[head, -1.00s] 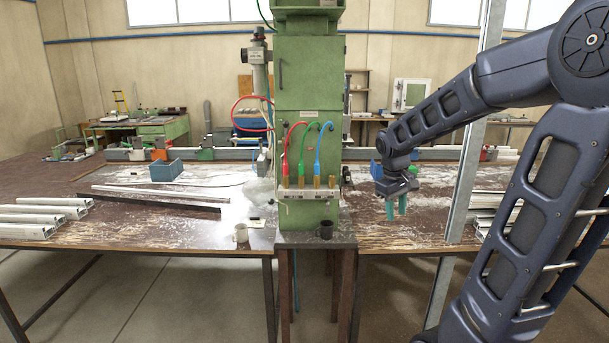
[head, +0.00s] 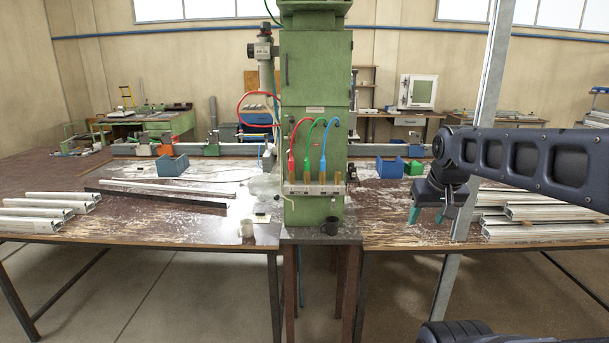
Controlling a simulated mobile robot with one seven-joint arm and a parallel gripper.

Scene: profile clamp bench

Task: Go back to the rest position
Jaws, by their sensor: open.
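My gripper (head: 428,215) hangs over the right-hand bench, with its teal fingers pointing down. The fingers stand apart with nothing seen between them. My dark arm reaches in from the right edge, nearly level, and passes in front of the profiles there. The green clamp machine (head: 312,110) stands in the middle, left of my gripper. Red, green and blue hoses run down its front to a fitting row (head: 313,188).
A metal post (head: 481,120) rises close to my gripper. Profiles lie stacked right (head: 545,212) and left (head: 48,208).

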